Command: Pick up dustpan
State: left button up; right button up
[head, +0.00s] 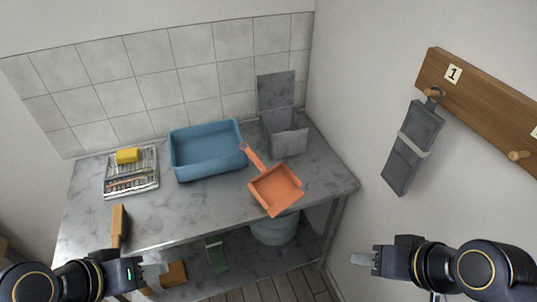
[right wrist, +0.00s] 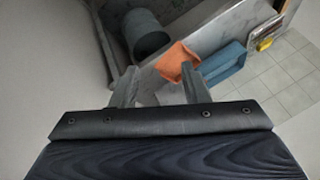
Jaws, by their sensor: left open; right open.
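The orange dustpan (head: 275,189) lies on the grey table near its front right edge. Its handle (head: 251,156) points back and left, and its tip is at the corner of the blue tub. The dustpan also shows in the right wrist view (right wrist: 176,60), beyond the fingers. My right gripper (head: 364,259) is open and empty, to the right of the table and apart from the dustpan. Its two fingers show in the right wrist view (right wrist: 158,88). My left gripper (head: 152,272) is open at the table's front left, well away from the dustpan.
A blue tub (head: 207,168) stands left of the dustpan, and an open grey box (head: 288,139) behind it. A rack with a yellow sponge (head: 127,156) and a wooden-backed brush (head: 118,224) are at left. A grey bucket (head: 275,231) sits below. A strap-like item (head: 402,165) hangs on the wall.

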aim_at(277, 187)
jog(key=l+u, duration=0.2)
jog(key=u, duration=1.25)
jog(key=i+l, duration=0.1)
jog(key=l, duration=0.45)
jog(key=i+l+u, duration=0.15)
jog(key=l, duration=0.45)
jog(key=k, duration=0.05)
